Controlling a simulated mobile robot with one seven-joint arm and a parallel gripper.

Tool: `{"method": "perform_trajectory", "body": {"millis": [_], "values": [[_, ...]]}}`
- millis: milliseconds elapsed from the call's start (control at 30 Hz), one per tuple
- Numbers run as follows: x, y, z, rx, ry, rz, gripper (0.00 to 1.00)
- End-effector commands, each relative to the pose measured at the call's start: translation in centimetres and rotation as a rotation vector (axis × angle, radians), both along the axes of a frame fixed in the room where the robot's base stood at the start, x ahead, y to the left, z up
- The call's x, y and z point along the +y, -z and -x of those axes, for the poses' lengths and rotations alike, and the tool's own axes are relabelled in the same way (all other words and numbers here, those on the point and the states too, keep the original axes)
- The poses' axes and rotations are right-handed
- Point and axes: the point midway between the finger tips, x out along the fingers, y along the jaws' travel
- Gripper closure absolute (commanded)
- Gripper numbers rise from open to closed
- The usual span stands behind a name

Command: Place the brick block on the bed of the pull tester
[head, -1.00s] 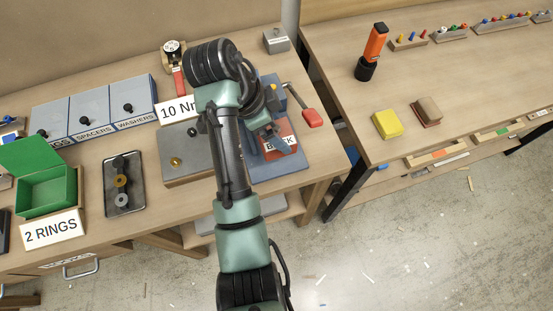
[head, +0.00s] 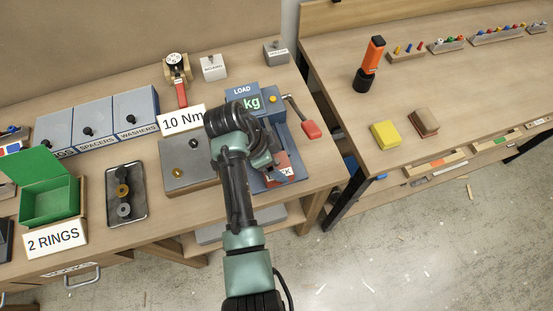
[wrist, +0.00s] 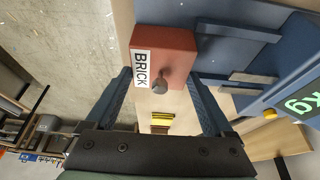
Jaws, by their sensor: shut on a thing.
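The red brick block (wrist: 175,48) with a white BRICK label and a grey knob is between the two fingers of my gripper (wrist: 160,76) in the wrist view. The fingers are shut on its sides. In the head view the brick block (head: 284,161) shows at the front part of the blue pull tester bed (head: 262,184), partly hidden by my gripper (head: 275,167). In the wrist view the blue bed (wrist: 235,12) lies behind and to the right of the block. I cannot tell whether the block touches the bed. The tester's LOAD display (head: 243,103) stands behind.
A crank with a red handle (head: 311,129) stands at the tester's right. A grey plate with a brass knob (head: 178,173) and a 10 Nm sign (head: 183,119) are left. Yellow (head: 385,134) and brown (head: 424,122) blocks lie on the right bench, across a gap.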

Motion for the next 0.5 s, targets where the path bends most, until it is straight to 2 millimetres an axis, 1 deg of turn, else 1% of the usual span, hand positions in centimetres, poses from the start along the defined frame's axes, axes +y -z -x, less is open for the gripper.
{"method": "perform_trajectory", "body": {"millis": [67, 100, 133, 367, 500], "values": [[0.00, 0.21, -0.06, -0.002, 0.000, 0.000, 0.96], [-0.01, 0.16, -0.01, 0.000, 0.000, 0.000, 0.06], [0.00, 0.15, -0.01, 0.000, 0.000, 0.000, 0.00], [-0.02, 0.09, 0.00, 0.000, 0.000, 0.000, 0.00], [0.27, -0.65, -0.03, -0.003, -0.001, 0.000, 0.00]]}}
